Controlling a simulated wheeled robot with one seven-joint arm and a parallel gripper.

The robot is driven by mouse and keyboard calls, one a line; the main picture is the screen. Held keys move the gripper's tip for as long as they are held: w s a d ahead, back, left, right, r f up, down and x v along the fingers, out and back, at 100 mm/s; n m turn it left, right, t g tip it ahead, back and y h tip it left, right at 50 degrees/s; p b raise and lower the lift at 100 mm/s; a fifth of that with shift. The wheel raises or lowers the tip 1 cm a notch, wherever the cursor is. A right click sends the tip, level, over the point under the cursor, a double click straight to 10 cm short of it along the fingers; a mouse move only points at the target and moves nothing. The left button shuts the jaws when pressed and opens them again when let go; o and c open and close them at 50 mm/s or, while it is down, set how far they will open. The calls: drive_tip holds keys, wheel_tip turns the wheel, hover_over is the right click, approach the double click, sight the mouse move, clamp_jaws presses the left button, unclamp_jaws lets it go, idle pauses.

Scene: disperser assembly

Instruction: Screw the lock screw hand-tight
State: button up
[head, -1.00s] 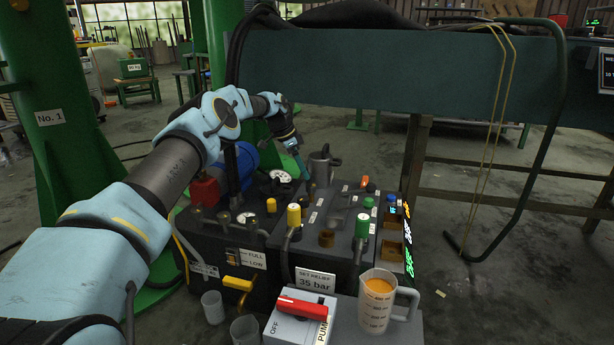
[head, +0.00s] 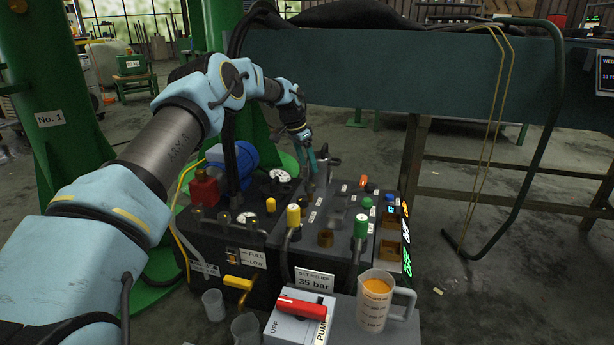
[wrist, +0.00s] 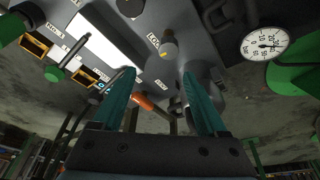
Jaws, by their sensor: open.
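The lock screw (wrist: 168,46) shows in the wrist view as a small grey knob with a yellow mark, beside a label that seems to read LOCK. It stands on the grey top of the machine (head: 343,212). My gripper (wrist: 158,73) is open, with its two teal fingers apart and nothing held between them. In the wrist view the knob appears just beyond the gap between the fingertips. In the head view my gripper (head: 319,165) is over the back of the machine, close to a grey cylinder with a handle (head: 330,160); I cannot clearly make out the screw there.
A dial gauge (wrist: 265,43) is right of the fingers in the wrist view. An orange cap (wrist: 143,102) lies near the left finger. Yellow (head: 293,215) and green (head: 361,225) knobs stand nearer the front. A measuring jug (head: 374,300) stands in front.

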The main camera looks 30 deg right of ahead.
sight(310, 185)
drive_tip(key=f+n+t, duration=0.1)
drive_tip(key=f+n, duration=0.2)
drive_tip(key=d+f+n+t+b, duration=0.1)
drive_tip(key=f+n, duration=0.2)
drive_tip(key=n, duration=0.1)
drive_tip(key=w+f+n+t+y, duration=0.1)
drive_tip(key=f+n, duration=0.1)
drive_tip(key=n, duration=0.1)
drive_tip(key=shift+d+f+t, duration=0.3)
drive_tip(key=shift+f+t, duration=0.1)
clamp_jaws()
idle(0.7)
